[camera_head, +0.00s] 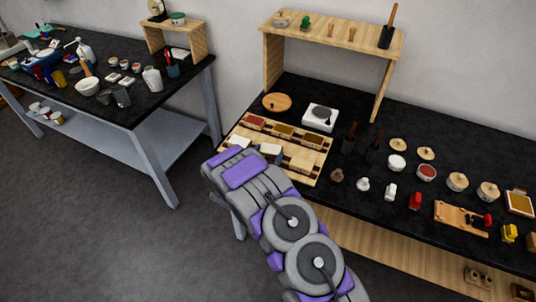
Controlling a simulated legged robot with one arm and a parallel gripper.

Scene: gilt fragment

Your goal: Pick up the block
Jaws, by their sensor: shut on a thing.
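A wooden tray (323,160) with compartments lies on the near left part of the right-hand black table. Its back row holds red, golden and brown contents. I cannot tell which piece is the task's block. My grey and purple arm reaches up from the bottom, and its far end lies over the tray's front left edge. My gripper's fingers do not show; the arm hides whatever is below and behind its end.
A wooden shelf (335,28) stands at the back of the black table (450,160). A white scale-like device (320,117) and a round wooden disc (277,102) are behind the tray. Several jars and small items crowd the right. A second cluttered table (140,105) stands left; grey floor between is clear.

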